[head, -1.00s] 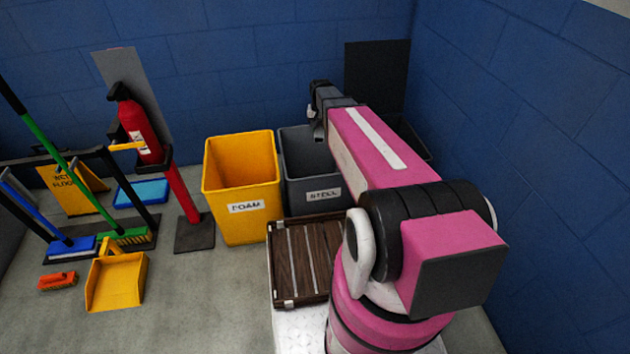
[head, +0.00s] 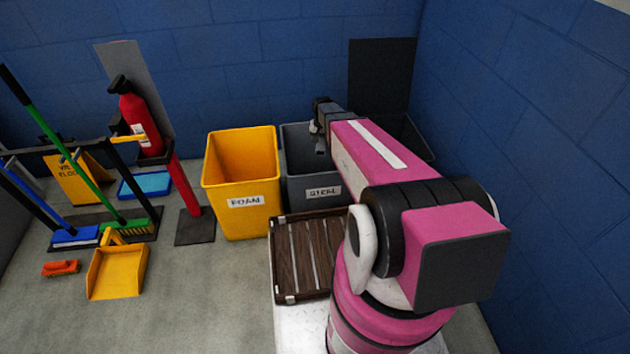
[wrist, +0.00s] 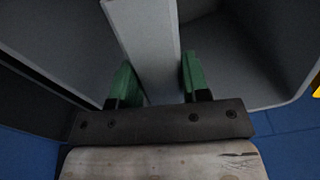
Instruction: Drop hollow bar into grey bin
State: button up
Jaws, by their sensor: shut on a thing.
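The hollow bar (wrist: 150,45) is a pale grey, straight-sided length between the green fingertips of my gripper (wrist: 158,82) in the wrist view. My gripper is shut on it. Its hollow end cannot be made out. The grey bin (head: 309,188), labelled STEEL, stands right of the yellow bin in the head view. My gripper (head: 319,138) is over its opening there, and my arm hides part of the bin. In the wrist view, grey walls of the bin (wrist: 265,55) lie beyond and around the bar. Whether the bar touches them is unclear.
A yellow bin (head: 243,190) labelled FOAM stands close against the grey bin's left side. A dark slatted wooden crate (head: 303,289) is in front. A dark panel (head: 384,75) and blue walls (head: 230,55) are behind. Cleaning tools and a fire extinguisher (head: 138,118) stand left.

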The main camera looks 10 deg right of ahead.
jog(key=shift+f, duration=0.3)
jog(key=o, duration=1.2)
jog(key=shift+c, duration=0.2)
jog(key=shift+r, duration=0.1)
notch_tip(320, 180, up, 11)
jog(key=shift+f, duration=0.15)
